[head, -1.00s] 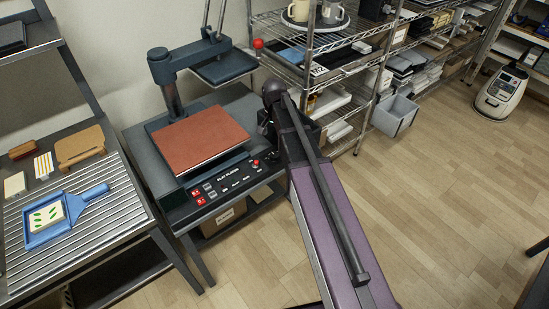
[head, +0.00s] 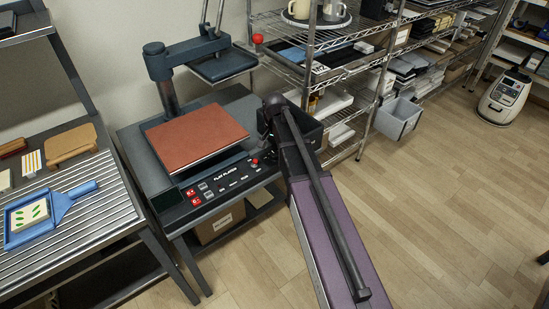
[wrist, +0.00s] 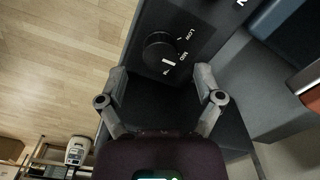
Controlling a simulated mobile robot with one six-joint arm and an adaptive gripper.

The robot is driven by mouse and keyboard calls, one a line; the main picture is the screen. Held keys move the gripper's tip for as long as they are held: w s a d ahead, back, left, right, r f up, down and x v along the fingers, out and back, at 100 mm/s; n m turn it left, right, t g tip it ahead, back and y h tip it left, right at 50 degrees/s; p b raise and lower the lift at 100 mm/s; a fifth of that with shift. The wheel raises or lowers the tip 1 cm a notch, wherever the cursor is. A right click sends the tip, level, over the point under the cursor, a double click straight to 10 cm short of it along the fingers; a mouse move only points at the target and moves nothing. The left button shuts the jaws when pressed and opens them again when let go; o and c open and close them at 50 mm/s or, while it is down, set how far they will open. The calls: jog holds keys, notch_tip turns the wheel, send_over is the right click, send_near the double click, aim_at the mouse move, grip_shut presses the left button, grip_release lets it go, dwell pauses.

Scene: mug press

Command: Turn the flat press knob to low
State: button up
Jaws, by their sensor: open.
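The flat press (head: 185,190) stands on a dark table, its red-brown pad (head: 196,137) bare and its upper plate swung up behind. In the wrist view, the round black knob (wrist: 160,50) sits on the press's dark panel. In the head view my arm hides the knob and the gripper.
A wire shelf (head: 320,75) with mugs and boxes stands right of the press. A slatted table (head: 75,225) with a blue dustpan-like tray (head: 42,215) is at left. A grey bin (head: 398,118) is by the shelf.

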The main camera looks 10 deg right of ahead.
aim_at(274, 154)
jog(key=shift+f+b, duration=1.2)
jog(key=shift+f, duration=0.3)
jog(key=c, duration=1.2)
